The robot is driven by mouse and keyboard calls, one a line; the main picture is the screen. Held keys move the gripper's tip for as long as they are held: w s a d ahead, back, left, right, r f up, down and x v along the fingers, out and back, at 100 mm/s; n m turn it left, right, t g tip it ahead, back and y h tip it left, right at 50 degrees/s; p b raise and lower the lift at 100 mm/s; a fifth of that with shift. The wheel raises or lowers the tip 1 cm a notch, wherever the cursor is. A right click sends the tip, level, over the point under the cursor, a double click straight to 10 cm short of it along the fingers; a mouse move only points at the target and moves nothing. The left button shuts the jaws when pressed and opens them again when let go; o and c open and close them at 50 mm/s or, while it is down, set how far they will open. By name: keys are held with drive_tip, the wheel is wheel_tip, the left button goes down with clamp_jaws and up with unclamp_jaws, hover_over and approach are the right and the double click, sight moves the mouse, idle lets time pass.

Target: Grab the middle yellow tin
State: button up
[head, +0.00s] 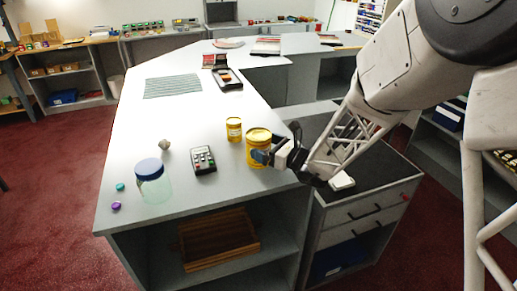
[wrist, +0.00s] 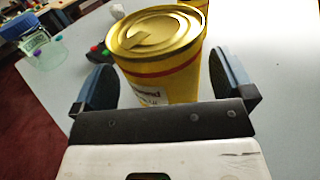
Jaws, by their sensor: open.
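Two yellow tins show in the head view. The larger tin (head: 258,136) stands upright near the counter's right edge, and a smaller-looking one (head: 234,129) stands just behind it to the left. I cannot tell which is the middle one; no third tin shows. My gripper (head: 264,157) is at the larger tin's near right side, partly covering it. In the wrist view my gripper (wrist: 164,84) is open, with one blue-grey finger on each side of the larger tin (wrist: 160,62). Gaps show beside the tin. Part of another yellow tin (wrist: 196,3) shows behind it.
A blue-lidded jar (head: 152,182), a small grey object (head: 165,144) and two small balls are farther left. A striped mat (head: 172,86) lies farther back. The counter (head: 190,118) behind the tins is mostly clear.

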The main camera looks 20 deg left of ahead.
drive_tip(key=shift+w+a, duration=0.15)
drive_tip(key=shift+a, duration=0.55)
drive_tip(key=shift+w+a, duration=0.1)
drive_tip(key=shift+a, duration=0.6)
drive_tip(key=shift+c, duration=0.5)
drive_tip(key=c, duration=1)
